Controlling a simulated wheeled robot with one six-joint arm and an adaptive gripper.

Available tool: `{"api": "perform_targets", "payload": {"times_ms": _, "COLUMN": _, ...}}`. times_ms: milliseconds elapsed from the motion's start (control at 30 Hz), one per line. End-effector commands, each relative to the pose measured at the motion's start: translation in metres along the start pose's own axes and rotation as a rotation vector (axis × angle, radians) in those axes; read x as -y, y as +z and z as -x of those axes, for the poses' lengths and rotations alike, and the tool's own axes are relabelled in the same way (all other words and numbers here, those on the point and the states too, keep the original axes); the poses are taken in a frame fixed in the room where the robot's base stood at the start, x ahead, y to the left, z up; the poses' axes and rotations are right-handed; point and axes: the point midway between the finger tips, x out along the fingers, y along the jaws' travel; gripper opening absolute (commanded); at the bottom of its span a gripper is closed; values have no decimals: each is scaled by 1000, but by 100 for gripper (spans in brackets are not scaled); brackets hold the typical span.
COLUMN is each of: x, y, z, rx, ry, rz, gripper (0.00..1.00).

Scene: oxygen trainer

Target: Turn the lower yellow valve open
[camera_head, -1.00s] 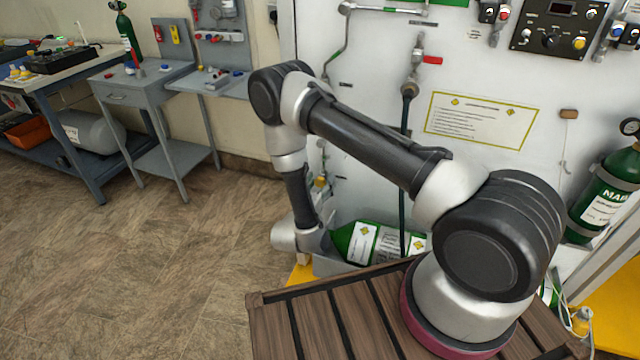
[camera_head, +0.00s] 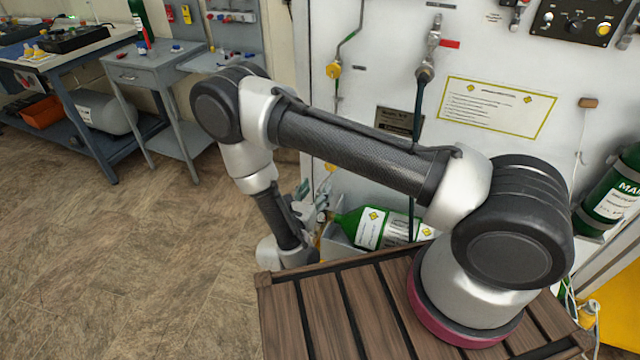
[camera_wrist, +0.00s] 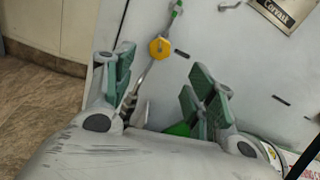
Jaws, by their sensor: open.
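The lower yellow valve (camera_head: 330,167) is a small yellow knob on a thin pipe on the white panel, just above my gripper (camera_head: 312,197) in the head view. In the wrist view a yellow valve (camera_wrist: 159,49), seemingly the lower one, faces me beyond and between the fingertips. My gripper (camera_wrist: 163,75) is open, with green-padded fingers spread to the left and right of the valve. Nothing is held. The upper yellow valve (camera_head: 333,70) sits higher on the same pipe run.
A green cylinder (camera_head: 347,222) lies in a grey tray at the panel's foot, close to my gripper. A dark hose (camera_head: 415,150) hangs right of the valves. A grey cart (camera_head: 150,75) and workbench (camera_head: 75,60) stand left. The floor (camera_head: 120,260) between is clear.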

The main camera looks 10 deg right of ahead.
Motion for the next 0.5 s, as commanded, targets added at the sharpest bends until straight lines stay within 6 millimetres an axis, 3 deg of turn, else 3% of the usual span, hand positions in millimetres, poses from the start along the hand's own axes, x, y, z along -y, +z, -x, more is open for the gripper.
{"api": "perform_targets", "payload": {"times_ms": 267, "x": 0, "y": 0, "z": 1, "rx": -1, "ry": 0, "rz": 0, "gripper": 56}}
{"api": "perform_targets", "payload": {"times_ms": 500, "x": 1, "y": 4, "z": -33, "rx": -1, "ry": -3, "rz": 1, "gripper": 56}}
